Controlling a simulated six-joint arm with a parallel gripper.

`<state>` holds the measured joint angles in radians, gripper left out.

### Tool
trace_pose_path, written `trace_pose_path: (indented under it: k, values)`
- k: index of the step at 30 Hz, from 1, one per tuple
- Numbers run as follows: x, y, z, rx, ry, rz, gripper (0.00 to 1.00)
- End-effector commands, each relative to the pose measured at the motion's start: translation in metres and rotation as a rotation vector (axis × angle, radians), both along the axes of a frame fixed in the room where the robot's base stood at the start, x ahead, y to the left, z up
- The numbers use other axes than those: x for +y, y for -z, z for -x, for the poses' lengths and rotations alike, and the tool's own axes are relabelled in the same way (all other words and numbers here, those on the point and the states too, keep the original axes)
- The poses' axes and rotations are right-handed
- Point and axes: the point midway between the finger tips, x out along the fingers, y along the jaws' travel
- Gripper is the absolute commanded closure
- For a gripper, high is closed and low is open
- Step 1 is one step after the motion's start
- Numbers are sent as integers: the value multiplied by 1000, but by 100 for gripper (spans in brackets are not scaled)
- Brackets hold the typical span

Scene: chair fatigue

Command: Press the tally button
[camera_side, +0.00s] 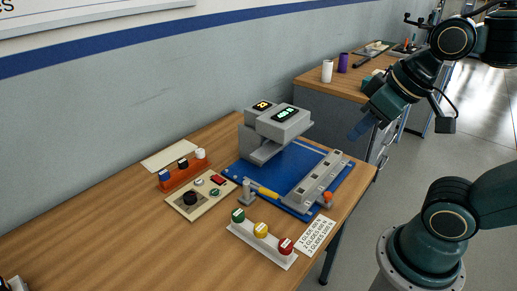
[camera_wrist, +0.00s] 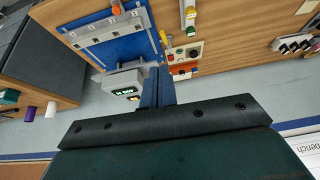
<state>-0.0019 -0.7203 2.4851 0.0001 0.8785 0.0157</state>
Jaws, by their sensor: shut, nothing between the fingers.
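A beige control panel (camera_side: 198,196) lies on the wooden table, with a black knob (camera_side: 190,198), a red rectangular part (camera_side: 218,180) and small round green and pale parts; I cannot tell which is the tally button. The panel also shows in the wrist view (camera_wrist: 194,48). A grey test machine (camera_side: 275,130) with two lit displays stands on a blue base plate (camera_side: 244,169). My gripper (camera_side: 359,130) is shut and empty, in the air right of the machine and well apart from the panel. Its blue fingers show in the wrist view (camera_wrist: 158,88).
A white tray (camera_side: 262,243) holds green, yellow and red capped pieces; an orange rack (camera_side: 183,171) holds blue, black and white ones. A printed card (camera_side: 314,235) lies at the table's edge. A second bench (camera_side: 347,83) stands behind. The table's left half is mostly clear.

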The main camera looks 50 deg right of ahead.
Motion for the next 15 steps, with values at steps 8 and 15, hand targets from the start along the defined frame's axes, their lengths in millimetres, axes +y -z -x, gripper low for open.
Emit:
trace_pose_path:
  k: [8, 15]
  values:
    - [2, -7, -37, -19, 44, -30, 100]
    - [5, -10, -83, -47, 98, -67, 100]
